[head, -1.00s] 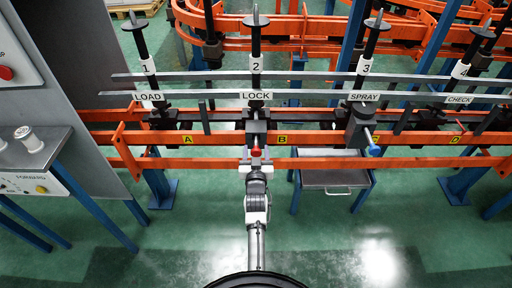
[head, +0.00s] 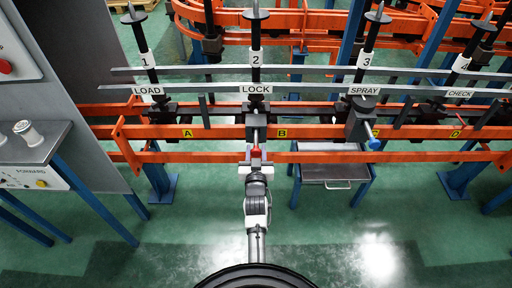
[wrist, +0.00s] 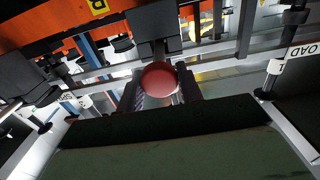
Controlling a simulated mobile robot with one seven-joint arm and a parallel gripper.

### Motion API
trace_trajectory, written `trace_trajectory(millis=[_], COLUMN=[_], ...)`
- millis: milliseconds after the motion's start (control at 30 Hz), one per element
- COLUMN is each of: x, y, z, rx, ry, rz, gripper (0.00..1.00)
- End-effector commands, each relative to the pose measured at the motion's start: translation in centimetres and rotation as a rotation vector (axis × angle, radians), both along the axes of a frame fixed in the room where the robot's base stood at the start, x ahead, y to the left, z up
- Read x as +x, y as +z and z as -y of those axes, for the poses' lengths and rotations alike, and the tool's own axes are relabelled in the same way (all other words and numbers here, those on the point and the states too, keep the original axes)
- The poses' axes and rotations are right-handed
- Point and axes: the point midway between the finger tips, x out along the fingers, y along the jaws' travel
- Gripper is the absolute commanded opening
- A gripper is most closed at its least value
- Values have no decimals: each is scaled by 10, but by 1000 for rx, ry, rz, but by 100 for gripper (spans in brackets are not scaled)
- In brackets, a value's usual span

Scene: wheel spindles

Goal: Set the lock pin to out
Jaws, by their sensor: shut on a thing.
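The lock pin's red knob (head: 256,153) is on a short rod coming toward me from the dark block (head: 257,131) under the LOCK sign (head: 256,89), at spindle 2. My gripper (head: 256,161) is at the knob, in line with the rod. In the wrist view the round red knob (wrist: 158,79) sits between the two fingers of my gripper (wrist: 160,92), which are shut on it. Part of the rod shows above the knob in the head view. The fingertips are small and partly hidden there.
Orange rails (head: 210,157) run across in front of me. A blue-ended handle (head: 373,144) sticks out at SPRAY on the right. A grey drawer unit (head: 335,172) stands below. A control table (head: 60,135) is at left. Green floor (head: 330,235) is open near me.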

Motion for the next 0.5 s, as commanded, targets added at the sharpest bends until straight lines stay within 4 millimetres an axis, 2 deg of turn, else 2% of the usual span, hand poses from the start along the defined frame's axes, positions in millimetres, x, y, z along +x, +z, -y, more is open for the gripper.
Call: trace_trajectory(millis=[333, 367, 500], x=[-6, -6, -6], y=[-1, -1, -1], z=[0, 0, 0], rx=[-1, -1, 0], ry=[-1, -1, -1], rz=[-2, -2, -2], gripper=[0, 38, 54])
